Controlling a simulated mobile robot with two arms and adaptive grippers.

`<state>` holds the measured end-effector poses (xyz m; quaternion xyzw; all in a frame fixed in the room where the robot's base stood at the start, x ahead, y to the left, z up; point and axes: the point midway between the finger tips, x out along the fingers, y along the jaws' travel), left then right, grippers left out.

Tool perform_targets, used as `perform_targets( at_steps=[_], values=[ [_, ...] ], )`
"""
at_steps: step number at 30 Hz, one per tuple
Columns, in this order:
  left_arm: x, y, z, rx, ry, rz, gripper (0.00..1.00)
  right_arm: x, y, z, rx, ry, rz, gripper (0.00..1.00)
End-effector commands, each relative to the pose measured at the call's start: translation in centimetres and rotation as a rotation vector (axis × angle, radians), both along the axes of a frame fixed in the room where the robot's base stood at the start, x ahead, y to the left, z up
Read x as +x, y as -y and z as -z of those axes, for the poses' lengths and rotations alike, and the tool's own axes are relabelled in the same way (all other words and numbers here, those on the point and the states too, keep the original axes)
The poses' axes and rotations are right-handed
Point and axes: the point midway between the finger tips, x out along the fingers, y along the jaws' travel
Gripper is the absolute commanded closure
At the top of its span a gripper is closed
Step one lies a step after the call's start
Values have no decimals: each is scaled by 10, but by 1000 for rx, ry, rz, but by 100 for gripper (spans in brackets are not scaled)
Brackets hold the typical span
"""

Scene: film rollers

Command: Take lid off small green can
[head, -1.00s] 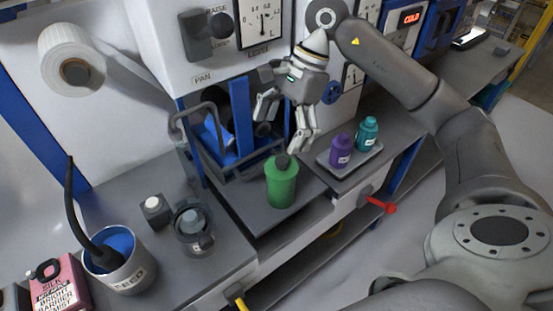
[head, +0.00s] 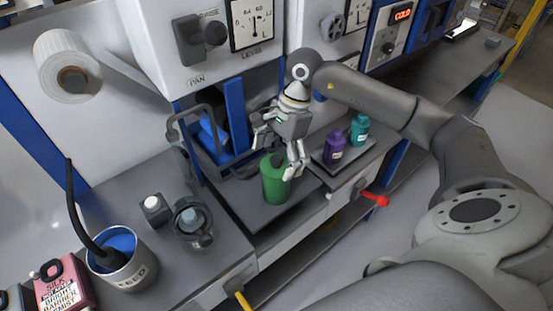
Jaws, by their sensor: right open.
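The small green can (head: 274,186) stands upright on the grey work surface in the middle of the head view. Its dark lid (head: 277,159) is on top, partly hidden by my gripper. My right gripper (head: 277,154) is open just above the can, with its fingers pointing down on either side of the lid. One finger overlaps the can's right side in the picture; I cannot tell whether it touches. My left gripper is not in view.
A tray (head: 352,164) with a purple bottle (head: 334,146) and a teal bottle (head: 359,130) sits to the right. A red-handled valve (head: 375,199) sticks out below it. A dark metal frame (head: 186,143) stands left behind the can. A FEED pot (head: 124,262) is at lower left.

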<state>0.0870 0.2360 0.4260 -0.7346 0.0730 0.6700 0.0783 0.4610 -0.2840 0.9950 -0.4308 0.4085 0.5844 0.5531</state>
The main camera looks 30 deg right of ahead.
Motion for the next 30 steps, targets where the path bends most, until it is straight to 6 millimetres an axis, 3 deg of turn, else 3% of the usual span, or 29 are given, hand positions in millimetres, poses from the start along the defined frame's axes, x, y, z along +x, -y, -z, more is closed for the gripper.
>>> perform_targets(
  at_steps=[9,20,30],
  values=[
    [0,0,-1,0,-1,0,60,0,-2,6,1,1,0,8],
    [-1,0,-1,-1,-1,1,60,0,-2,5,1,1,0,53],
    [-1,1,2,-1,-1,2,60,1,-1,2,0,3,0,53]
  ],
)
